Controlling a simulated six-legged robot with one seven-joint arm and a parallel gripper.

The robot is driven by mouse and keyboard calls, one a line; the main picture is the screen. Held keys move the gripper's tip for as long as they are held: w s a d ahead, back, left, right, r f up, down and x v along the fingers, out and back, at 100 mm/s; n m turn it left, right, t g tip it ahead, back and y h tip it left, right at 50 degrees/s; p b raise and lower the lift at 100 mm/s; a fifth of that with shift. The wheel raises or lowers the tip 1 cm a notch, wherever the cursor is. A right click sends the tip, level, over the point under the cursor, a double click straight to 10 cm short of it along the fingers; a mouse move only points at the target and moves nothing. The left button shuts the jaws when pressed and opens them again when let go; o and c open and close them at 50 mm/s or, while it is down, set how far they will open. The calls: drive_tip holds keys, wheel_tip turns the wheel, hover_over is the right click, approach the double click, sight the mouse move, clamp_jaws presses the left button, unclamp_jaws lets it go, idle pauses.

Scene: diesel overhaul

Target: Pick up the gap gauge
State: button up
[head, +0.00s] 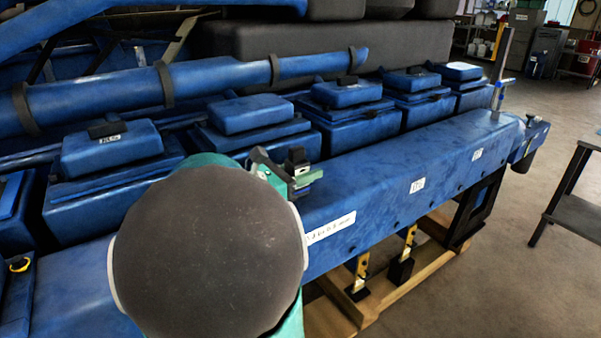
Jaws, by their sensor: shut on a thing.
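My gripper (287,172) is in the middle of the head view, over the top of the long blue engine ledge, partly hidden behind the big dark round joint of my arm. It is shut on a small dark and green piece (309,178), which I take to be the gap gauge. Most of the piece is hidden by the gripper and is too small to make out in detail. I cannot tell whether it touches the blue ledge (400,165) below.
Blue box-shaped covers (346,92) stand in a row behind my gripper, with a thick blue pipe (210,77) above them. A grey post (502,55) rises at the ledge's far end. A wooden pallet (405,285) lies below; open floor and a dark table (580,200) are right.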

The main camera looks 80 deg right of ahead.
drive_tip(key=shift+r, duration=0.2)
drive_tip(key=shift+r, duration=0.25)
wheel_tip(320, 180, up, 2)
drive_tip(key=shift+r, duration=0.1)
drive_tip(key=w+a+r, duration=0.2)
drive_tip(key=a+r, duration=0.3)
drive_tip(key=a, duration=0.1)
drive_tip(key=w+a+r, duration=0.2)
drive_tip(key=a+r, duration=0.3)
drive_tip(key=a, duration=0.2)
drive_tip(key=shift+w+a, duration=0.15)
drive_tip(key=shift+w, duration=0.2)
drive_tip(key=shift+a, duration=0.1)
